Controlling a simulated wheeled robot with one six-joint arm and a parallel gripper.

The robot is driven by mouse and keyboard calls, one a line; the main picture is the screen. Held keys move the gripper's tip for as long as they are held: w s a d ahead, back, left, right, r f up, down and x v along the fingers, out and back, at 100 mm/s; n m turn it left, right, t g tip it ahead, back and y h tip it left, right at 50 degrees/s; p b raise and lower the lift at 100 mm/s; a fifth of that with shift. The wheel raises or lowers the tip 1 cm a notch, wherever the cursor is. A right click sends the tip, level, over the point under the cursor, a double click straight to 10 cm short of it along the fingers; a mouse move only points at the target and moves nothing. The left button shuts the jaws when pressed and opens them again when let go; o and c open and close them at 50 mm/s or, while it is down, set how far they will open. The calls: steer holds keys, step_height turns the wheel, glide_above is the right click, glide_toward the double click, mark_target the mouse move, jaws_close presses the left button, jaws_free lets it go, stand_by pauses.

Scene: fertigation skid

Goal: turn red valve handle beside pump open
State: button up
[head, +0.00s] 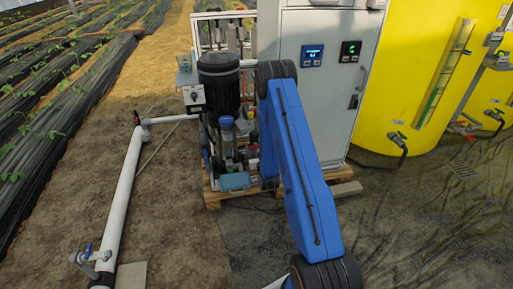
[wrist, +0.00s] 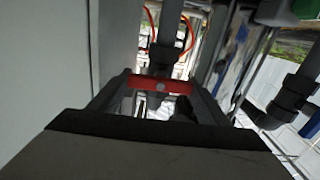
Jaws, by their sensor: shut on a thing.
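In the wrist view, the red valve handle (wrist: 160,84) lies crosswise between the two fingers of my gripper (wrist: 163,88). The gripper is shut on it. A light round spot shows at the middle of the handle. A grey vertical pipe (wrist: 170,25) runs just beyond the handle. In the head view, the dark pump motor (head: 219,80) stands on the skid, left of my blue arm. My arm hides the gripper and the red handle in that view.
A grey control cabinet (head: 325,90) stands right of the pump; its wall (wrist: 60,60) fills the left of the wrist view. Dark pipe fittings (wrist: 290,95) are close on the right. A yellow tank (head: 410,75) stands farther right. A white pipe (head: 128,180) runs along the ground at left.

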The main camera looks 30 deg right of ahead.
steer(key=shift+a+n, duration=0.1)
steer(key=shift+n, duration=2.7)
steer(key=o, duration=1.1)
steer(key=shift+c, duration=0.2)
